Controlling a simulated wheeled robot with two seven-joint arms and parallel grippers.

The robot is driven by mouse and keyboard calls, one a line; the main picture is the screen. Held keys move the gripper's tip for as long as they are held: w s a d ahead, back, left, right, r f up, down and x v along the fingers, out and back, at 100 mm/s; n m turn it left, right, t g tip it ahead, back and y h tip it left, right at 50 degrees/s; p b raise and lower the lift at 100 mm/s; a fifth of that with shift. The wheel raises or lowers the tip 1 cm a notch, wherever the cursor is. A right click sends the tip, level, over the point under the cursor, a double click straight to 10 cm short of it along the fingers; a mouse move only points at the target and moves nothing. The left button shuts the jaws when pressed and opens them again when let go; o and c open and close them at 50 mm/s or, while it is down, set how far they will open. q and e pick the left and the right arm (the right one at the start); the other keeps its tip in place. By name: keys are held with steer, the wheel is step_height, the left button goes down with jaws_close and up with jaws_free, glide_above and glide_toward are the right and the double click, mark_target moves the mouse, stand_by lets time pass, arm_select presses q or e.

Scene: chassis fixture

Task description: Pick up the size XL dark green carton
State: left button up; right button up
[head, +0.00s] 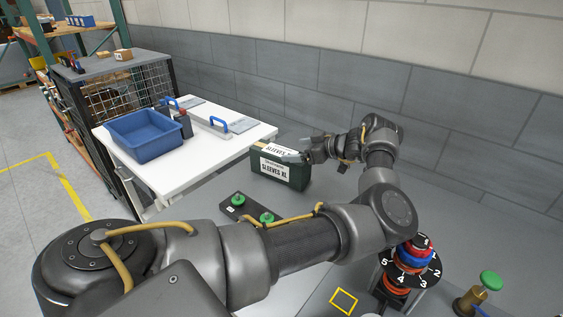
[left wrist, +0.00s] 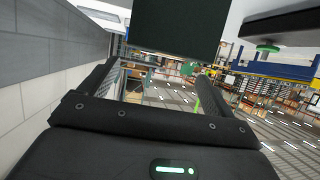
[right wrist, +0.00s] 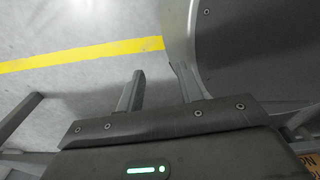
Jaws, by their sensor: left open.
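The dark green carton (head: 292,179) stands upright on the grey surface, with white labels reading "SLEEVES XL" on its front and top. My left gripper (head: 303,149) is at the carton's upper right side, its fingers spread and pointing left towards the carton. In the left wrist view the dark carton (left wrist: 176,28) fills the top, just past the open fingers (left wrist: 156,78). Whether a finger touches the carton I cannot tell. My right gripper (right wrist: 160,88) is open and empty, over the floor, and is out of the head view.
A white table (head: 181,157) with a blue bin (head: 146,137) and blue-handled items stands left of the carton. A dark plate with green knobs (head: 238,201) lies in front. A numbered round fixture (head: 415,271) and a green-topped brass post (head: 490,281) stand at lower right. A wall runs behind.

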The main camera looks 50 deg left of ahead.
mark_target(277, 150)
arm_select(q)
steer(key=shift+a+f, duration=0.25)
steer(key=shift+a, duration=0.35)
steer(key=shift+s+a+f, duration=0.1)
steer(key=shift+a, duration=0.2)
steer(key=shift+s, duration=0.1)
steer(key=shift+s+a+p, duration=0.15)
steer(key=shift+a+p, duration=0.35)
steer(key=shift+p, duration=0.1)
steer(key=p+x, duration=0.1)
steer(key=x, duration=0.2)
steer(key=shift+s+a+f+p, duration=0.1)
steer(key=shift+a+f+p, duration=0.05)
steer(key=shift+a+p, duration=0.2)
steer(key=shift+a+f, duration=0.15)
steer(key=shift+a, duration=0.05)
arm_select(e)
steer(key=r, duration=0.1)
steer(key=w+r, duration=0.1)
steer(key=r, duration=0.1)
steer(key=shift+w+a+r, duration=0.1)
steer(key=shift+w+a, duration=0.05)
steer(key=shift+a, duration=0.05)
arm_select(q)
steer(key=shift+d, duration=0.1)
steer(key=shift+c, duration=1.1)
steer(key=c, duration=1.5)
arm_select(e)
steer(key=shift+d, duration=0.1)
